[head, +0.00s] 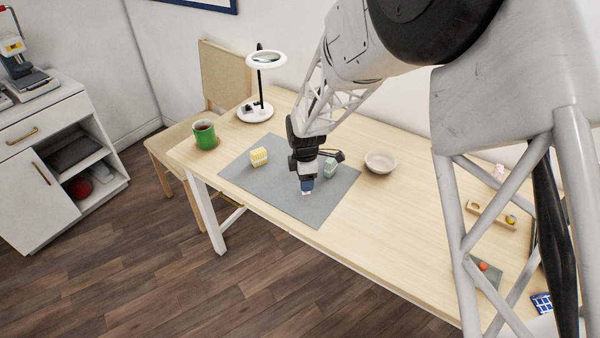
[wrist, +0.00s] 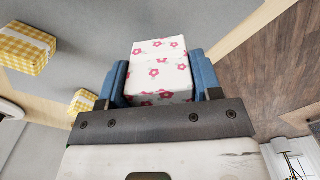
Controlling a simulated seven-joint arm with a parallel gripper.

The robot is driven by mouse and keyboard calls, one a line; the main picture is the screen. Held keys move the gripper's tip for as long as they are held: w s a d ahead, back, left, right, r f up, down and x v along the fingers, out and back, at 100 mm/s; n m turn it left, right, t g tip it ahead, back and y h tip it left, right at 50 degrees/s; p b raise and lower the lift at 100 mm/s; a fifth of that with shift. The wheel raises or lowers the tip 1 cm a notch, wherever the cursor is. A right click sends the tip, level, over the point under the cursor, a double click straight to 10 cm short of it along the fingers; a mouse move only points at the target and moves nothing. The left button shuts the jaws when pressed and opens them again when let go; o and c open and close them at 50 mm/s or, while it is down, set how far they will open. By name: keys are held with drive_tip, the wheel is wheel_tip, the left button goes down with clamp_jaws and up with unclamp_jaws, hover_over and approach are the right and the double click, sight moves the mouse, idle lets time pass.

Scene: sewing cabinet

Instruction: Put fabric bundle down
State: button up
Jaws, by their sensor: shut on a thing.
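My gripper (head: 307,184) is over the front part of the grey mat (head: 280,193) on the table. In the wrist view its blue fingers (wrist: 160,84) are shut on a white fabric bundle with pink flowers (wrist: 158,70). In the head view the bundle is mostly hidden by the fingers; only a small pale bit shows below them. I cannot tell whether it touches the mat.
A green mug (head: 204,134) and a ring lamp (head: 257,112) stand left and behind the mat. A pale bowl (head: 380,161) is right of it. A wooden tray (head: 493,215) and small items lie farther right. Bare mat shows left and front of my gripper.

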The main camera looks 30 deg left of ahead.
drive_tip(key=shift+w+a+f, duration=0.2)
drive_tip(key=shift+w+a, duration=0.95)
drive_tip(key=shift+a, duration=0.1)
drive_tip(key=shift+w+a+f, duration=0.15)
drive_tip(key=shift+w+a, duration=1)
drive_tip(key=shift+a, duration=0.05)
drive_tip(key=shift+f, duration=1.75)
drive_tip(key=shift+f, duration=0.1)
drive_tip(key=o, duration=0.9)
wheel_tip(320, 180, up, 12)
drive_tip(key=shift+r, duration=0.1)
